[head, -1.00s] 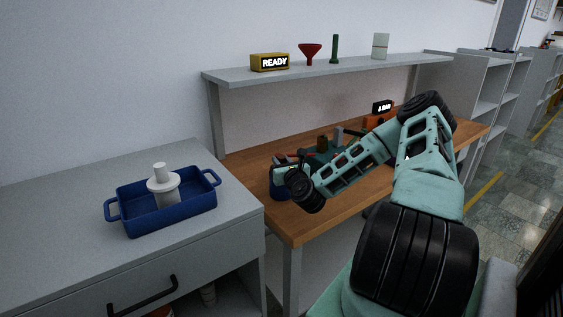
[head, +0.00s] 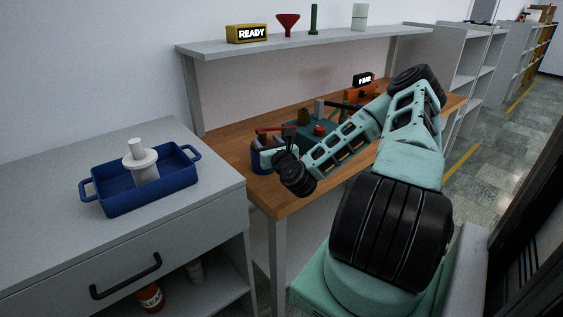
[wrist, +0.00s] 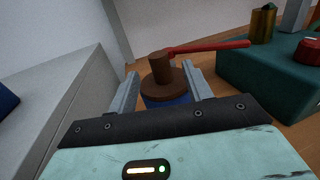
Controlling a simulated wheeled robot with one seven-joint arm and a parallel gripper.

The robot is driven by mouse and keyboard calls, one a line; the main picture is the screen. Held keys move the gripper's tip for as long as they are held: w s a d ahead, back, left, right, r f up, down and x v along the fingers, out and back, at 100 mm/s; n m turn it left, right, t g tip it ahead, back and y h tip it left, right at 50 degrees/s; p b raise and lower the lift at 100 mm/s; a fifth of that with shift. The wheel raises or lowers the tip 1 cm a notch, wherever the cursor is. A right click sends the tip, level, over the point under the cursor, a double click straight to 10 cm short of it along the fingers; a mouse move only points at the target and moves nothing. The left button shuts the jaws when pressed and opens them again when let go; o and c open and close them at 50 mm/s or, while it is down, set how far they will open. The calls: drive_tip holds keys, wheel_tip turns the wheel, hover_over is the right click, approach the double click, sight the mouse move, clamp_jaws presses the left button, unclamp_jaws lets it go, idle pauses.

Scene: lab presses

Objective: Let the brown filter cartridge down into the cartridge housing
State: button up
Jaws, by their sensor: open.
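The brown filter cartridge (wrist: 162,67) stands upright in the wrist view, its knob up and its wide brown flange at the top of the blue cartridge housing (wrist: 168,101). How deep it sits is hidden. My gripper (wrist: 162,74) is open, with one grey finger on each side of the cartridge and visible gaps between. In the head view the blue housing (head: 261,160) stands near the left front of the wooden bench, beside my gripper (head: 277,158). The cartridge is hard to make out there.
A red handle (wrist: 208,46) reaches right from behind the cartridge. A teal machine (wrist: 275,75) stands to the right. A blue tray (head: 150,199) with a white flanged piece (head: 143,168) sits on the grey cabinet. A shelf (head: 300,43) with a READY sign (head: 248,33) hangs behind.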

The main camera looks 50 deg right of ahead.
drive_tip(key=p+v, duration=0.6)
drive_tip(key=v, duration=0.6)
drive_tip(key=shift+s+a, duration=0.25)
drive_tip(key=shift+f, duration=0.1)
